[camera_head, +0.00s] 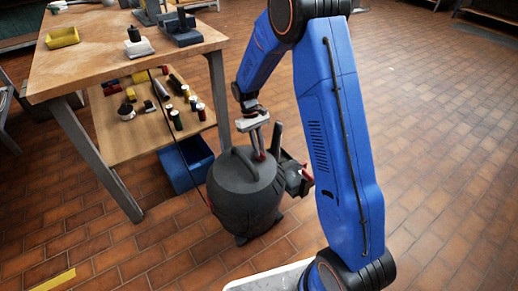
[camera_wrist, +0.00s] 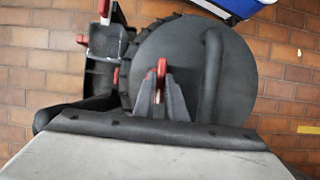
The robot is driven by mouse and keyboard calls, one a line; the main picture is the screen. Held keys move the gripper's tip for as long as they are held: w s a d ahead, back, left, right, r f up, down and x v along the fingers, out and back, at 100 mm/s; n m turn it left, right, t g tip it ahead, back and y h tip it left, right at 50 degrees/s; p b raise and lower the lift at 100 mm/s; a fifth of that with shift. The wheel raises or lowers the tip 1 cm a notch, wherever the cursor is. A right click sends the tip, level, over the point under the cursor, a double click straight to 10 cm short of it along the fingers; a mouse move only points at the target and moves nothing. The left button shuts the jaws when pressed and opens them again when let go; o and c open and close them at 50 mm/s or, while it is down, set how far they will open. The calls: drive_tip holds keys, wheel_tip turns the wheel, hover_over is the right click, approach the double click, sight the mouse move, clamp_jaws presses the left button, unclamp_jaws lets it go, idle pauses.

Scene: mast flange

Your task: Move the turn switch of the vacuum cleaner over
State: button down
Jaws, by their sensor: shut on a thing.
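The vacuum cleaner (camera_head: 243,205) is a dark grey drum standing on the tiled floor beside the workbench. Its round lid (camera_wrist: 238,85) with a curved handle (camera_wrist: 212,75) fills the middle of the wrist view. The turn switch (camera_wrist: 161,69) is a small red piece on the lid, left of the handle in the wrist view. My gripper (camera_wrist: 160,98) is shut on the switch, one dark finger on each side, with the red end showing beyond the fingertips. In the head view my gripper (camera_head: 258,146) comes down onto the lid from above, and the switch is mostly hidden there.
A workbench (camera_head: 110,65) with tools and a yellow bin (camera_head: 62,37) stands left of the vacuum cleaner. Its lower shelf (camera_head: 150,137) holds several cans and small parts. A blue crate (camera_head: 186,165) sits on the floor under it. The floor at the right is clear.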

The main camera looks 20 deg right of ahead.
drive_tip(key=c, duration=1.8)
unclamp_jaws()
drive_tip(key=v, duration=1.7)
drive_tip(key=shift+r, duration=0.25)
drive_tip(key=s+d+r+m+t+y, duration=0.1)
drive_tip(key=s+d+r+t, duration=0.15)
drive_tip(key=s+r, duration=0.55)
drive_tip(key=s+d+r+m+t, duration=0.15)
drive_tip(key=s+d+r, duration=0.35)
drive_tip(key=s, duration=0.6)
drive_tip(key=s+d+f+t, duration=0.1)
drive_tip(key=s+t, duration=0.4)
drive_tip(key=s, duration=1.6)
drive_tip(key=shift+s+d+f+m, duration=0.15)
drive_tip(key=shift+s+d+m, duration=0.2)
drive_tip(key=shift+m, duration=0.1)
